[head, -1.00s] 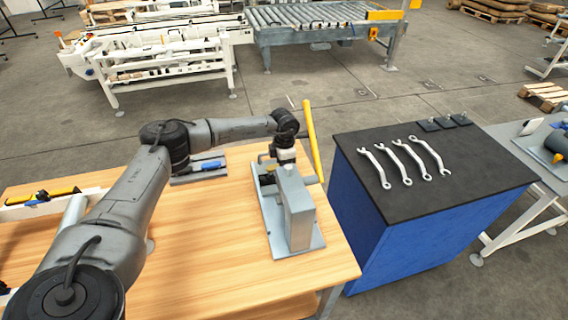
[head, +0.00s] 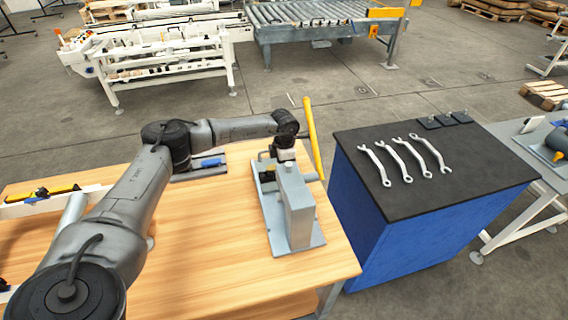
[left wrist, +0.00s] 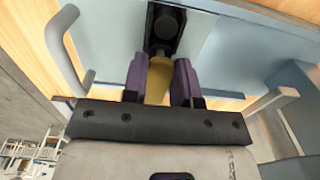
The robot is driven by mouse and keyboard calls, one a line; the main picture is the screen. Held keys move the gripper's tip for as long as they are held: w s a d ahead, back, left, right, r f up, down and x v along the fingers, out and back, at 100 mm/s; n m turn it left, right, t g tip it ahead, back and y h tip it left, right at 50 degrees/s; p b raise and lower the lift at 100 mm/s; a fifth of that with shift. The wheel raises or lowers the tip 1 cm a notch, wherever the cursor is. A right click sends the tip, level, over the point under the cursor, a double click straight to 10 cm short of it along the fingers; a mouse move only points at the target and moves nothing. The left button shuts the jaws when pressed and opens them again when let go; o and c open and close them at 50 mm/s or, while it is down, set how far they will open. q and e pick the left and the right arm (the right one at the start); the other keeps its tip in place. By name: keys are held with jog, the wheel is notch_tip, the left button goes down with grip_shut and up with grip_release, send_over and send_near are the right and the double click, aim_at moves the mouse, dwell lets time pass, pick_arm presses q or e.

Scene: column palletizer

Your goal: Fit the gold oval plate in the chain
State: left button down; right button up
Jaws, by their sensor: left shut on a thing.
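My left gripper (left wrist: 160,82) is shut on the gold oval plate (left wrist: 157,88), with a purple pad on each side of it. The plate's far end is close to a black part with a round pin (left wrist: 166,24), perhaps part of the chain. I cannot tell whether the plate touches it or fits on it. In the head view, the left wrist is over the far end of a grey metal fixture (head: 298,212) on the wooden bench. There the wrist and fixture hide the plate and fingertips. My right gripper is not in view.
The upright block of the fixture stands close beside my left wrist. A tray with a blue-handled tool (head: 212,162) lies left of it. A blue cabinet (head: 390,225) with several wrenches (head: 401,160) stands right. The bench front (head: 220,265) is clear.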

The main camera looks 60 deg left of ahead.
pick_arm(q)
jog(key=shift+f, duration=0.35)
dwell(0.5)
jog(key=c, duration=0.8)
grip_release()
jog(key=shift+r, duration=0.55)
notch_tip(320, 180, up, 13)
jog(key=p, duration=0.1)
jog(key=shift+p, duration=0.4)
